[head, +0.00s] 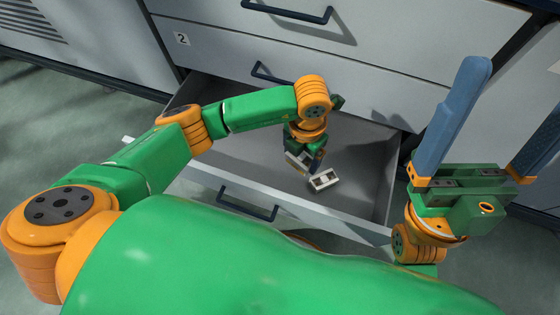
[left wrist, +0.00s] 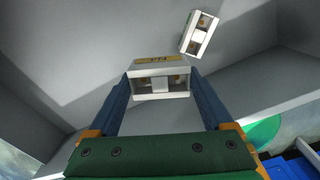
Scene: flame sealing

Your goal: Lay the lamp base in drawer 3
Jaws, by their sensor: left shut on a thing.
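My left gripper (head: 304,162) reaches down inside an open drawer (head: 368,190), its blue fingers shut on a white block-like lamp base (left wrist: 160,88) with a yellow label. The held lamp base also shows, partly covered, in the head view (head: 297,160). I cannot tell whether it touches the drawer floor. A second, similar white piece (head: 323,180) lies on the drawer floor beside the gripper; it also shows in the left wrist view (left wrist: 199,33). The open drawer's own number is not visible. My right gripper (head: 512,112) is open and empty, right of the drawer.
A closed drawer front marked 2 (head: 240,47) is above the open drawer. The open drawer's front has a dark handle (head: 247,205). Its grey floor is mostly bare around the lying piece. My left arm crosses over the drawer's left side.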

